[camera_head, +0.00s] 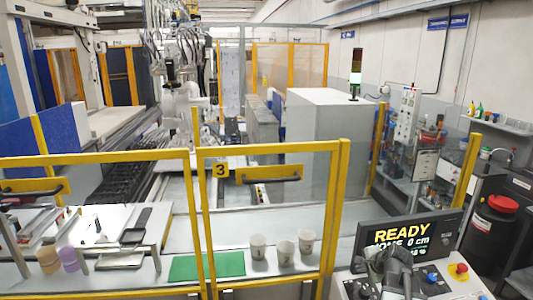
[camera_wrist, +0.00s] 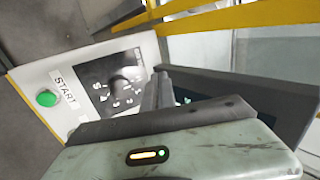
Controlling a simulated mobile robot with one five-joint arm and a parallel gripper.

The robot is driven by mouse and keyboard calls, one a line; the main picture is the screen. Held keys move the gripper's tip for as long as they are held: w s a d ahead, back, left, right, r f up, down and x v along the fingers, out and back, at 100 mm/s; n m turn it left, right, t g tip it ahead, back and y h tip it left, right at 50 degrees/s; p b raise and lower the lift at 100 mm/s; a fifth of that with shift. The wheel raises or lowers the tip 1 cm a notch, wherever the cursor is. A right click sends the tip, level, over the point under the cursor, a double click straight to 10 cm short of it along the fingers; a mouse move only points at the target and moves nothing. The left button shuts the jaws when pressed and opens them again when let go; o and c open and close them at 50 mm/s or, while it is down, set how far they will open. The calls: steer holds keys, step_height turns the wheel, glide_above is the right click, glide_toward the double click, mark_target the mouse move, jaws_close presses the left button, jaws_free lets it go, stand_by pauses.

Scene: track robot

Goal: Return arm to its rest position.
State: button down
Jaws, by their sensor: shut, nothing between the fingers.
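My gripper (camera_wrist: 158,88) is shut and empty in the wrist view. Its dark fingers point at a pale control panel (camera_wrist: 62,68) with a green START button (camera_wrist: 47,98) and a dial (camera_wrist: 120,83). I cannot tell whether the fingertips touch the panel. In the head view, my gripper (camera_head: 384,262) shows as dark grey parts at the bottom right, over the control panel (camera_head: 462,287) and in front of its screen. The screen (camera_head: 405,234) reads READY, with a partly hidden second line ending in 0 cm.
A yellow-framed fence (camera_head: 344,195) with a gate numbered 3 crosses the head view. Several cups (camera_head: 258,248), a green mat (camera_head: 206,266) and a white tray (camera_head: 72,230) are at the front. A red emergency button (camera_head: 461,268) sits at the panel's right. A red-lidded bin (camera_head: 497,215) stands at right.

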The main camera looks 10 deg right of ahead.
steer(key=s+a+f+n+g, duration=0.25)
steer(key=a+n, duration=0.35)
steer(key=a, duration=0.4)
steer(key=s+a+f+n+g, duration=0.1)
steer(key=s+a+n+g, duration=0.15)
steer(key=a+n, duration=0.45)
steer(key=s+a+f+n+g, duration=0.2)
steer(key=s+a+n, duration=0.15)
steer(key=a, duration=0.85)
step_height(320, 180, down, 11)
steer(key=s+n+g+b, duration=0.1)
steer(key=s+b, duration=0.1)
steer(key=b, duration=0.8)
steer(key=shift+s+r, duration=0.15)
steer(key=shift+r, duration=0.05)
